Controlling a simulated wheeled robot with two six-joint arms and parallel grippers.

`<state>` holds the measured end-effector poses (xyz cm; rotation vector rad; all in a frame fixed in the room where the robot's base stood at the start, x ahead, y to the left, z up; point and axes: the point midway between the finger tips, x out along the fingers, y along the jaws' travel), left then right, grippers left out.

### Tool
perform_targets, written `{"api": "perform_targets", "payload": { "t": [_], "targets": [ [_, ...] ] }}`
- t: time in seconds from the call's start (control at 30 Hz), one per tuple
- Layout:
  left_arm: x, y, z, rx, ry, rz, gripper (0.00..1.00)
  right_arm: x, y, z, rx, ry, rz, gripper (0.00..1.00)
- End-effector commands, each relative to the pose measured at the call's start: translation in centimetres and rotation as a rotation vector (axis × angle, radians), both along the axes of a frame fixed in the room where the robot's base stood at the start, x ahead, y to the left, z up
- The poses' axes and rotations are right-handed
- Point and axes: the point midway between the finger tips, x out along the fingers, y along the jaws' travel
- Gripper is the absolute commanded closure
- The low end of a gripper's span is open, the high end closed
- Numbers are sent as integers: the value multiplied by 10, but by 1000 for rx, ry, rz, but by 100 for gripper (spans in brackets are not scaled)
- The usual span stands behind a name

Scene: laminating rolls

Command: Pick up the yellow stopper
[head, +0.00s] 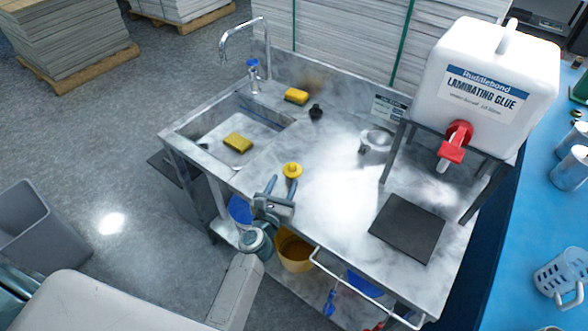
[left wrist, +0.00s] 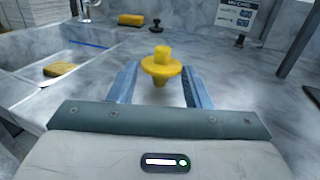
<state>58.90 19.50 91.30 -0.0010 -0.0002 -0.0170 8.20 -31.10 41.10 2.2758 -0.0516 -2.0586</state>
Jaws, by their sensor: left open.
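The yellow stopper (head: 292,170) sits on the marbled counter beside the sink's near right corner. It has a round flange, a knob on top and a tapered lower part. In the left wrist view the stopper (left wrist: 161,66) shows ahead, centred between the two fingers. My left gripper (head: 281,186) is open, at the counter's front edge just short of the stopper. In the left wrist view the gripper's fingers (left wrist: 160,86) stand wide on either side, with no visible contact. My right gripper is not in view.
The sink (head: 196,138) with a yellow sponge (head: 237,142) lies left of the stopper. A black stopper (head: 316,111) and another sponge (head: 296,96) stand behind. A glue container (head: 484,88) on a stand, a metal cup (head: 376,141) and a dark mat (head: 407,228) are right.

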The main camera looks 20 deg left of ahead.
Motion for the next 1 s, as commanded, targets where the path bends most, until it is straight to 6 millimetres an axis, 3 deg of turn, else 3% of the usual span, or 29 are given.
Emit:
{"api": "perform_targets", "payload": {
  "t": [0.6,0.9,0.93,1.0],
  "targets": [
    [72,-5,0,2,-1,0,56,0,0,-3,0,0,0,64],
    [77,-5,0,1,0,0,56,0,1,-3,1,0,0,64],
    [77,-5,0,1,0,0,58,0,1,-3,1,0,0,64],
    [77,-5,0,1,0,0,72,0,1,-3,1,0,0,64]
  ]
}}
